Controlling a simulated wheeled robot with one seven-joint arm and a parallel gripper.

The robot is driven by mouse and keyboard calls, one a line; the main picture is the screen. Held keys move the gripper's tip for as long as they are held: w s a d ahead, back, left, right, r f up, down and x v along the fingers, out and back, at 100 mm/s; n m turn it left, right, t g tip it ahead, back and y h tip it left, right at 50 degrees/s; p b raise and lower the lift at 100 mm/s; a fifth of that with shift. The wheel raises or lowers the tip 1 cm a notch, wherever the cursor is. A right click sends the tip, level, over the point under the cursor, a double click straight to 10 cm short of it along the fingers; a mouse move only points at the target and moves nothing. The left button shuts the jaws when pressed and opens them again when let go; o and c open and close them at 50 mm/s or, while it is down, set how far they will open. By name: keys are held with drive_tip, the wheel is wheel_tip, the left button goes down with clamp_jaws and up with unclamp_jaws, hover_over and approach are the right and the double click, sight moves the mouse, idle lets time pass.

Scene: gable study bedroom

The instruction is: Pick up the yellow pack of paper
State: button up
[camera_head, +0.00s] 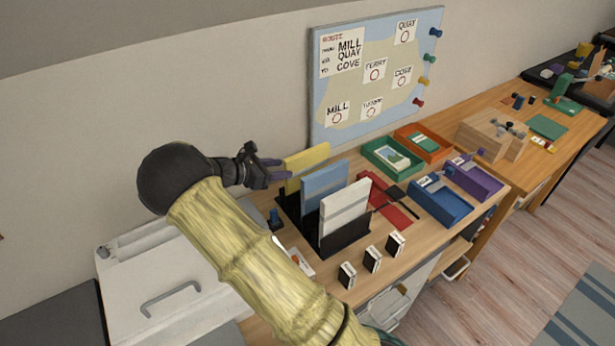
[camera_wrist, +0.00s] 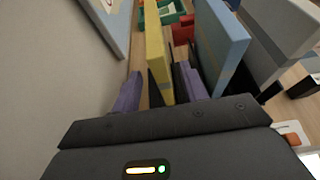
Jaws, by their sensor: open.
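The yellow pack of paper (camera_head: 307,157) stands upright in the rear slot of a black holder (camera_head: 345,239) on the wooden desk. In the wrist view the yellow pack (camera_wrist: 155,48) shows edge-on. My gripper (camera_head: 274,170) is at the pack's left end. Its purple fingers are open, one on each side of the pack in the wrist view (camera_wrist: 161,88). I cannot tell whether either finger touches it. The right finger is in the narrow space between the yellow pack and the blue pack (camera_wrist: 222,45). The lower part of the yellow pack is hidden in the head view.
The blue pack (camera_head: 325,186) and a white pack (camera_head: 345,208) stand in front in the same holder. A map board (camera_head: 340,100) is against the wall behind. Green (camera_head: 369,153), orange (camera_head: 440,152) and blue (camera_head: 462,211) trays lie to the right. Several small boxes stand in front.

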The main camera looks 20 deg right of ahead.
sight(297, 166)
drive_tip(key=shift+w+d+f, duration=0.15)
drive_tip(key=shift+d+f, duration=0.15)
drive_tip(key=shift+d, duration=0.35)
drive_tip(key=shift+p+x, duration=0.4)
drive_tip(key=shift+x, duration=2.2)
drive_tip(key=shift+r, duration=0.1)
clamp_jaws()
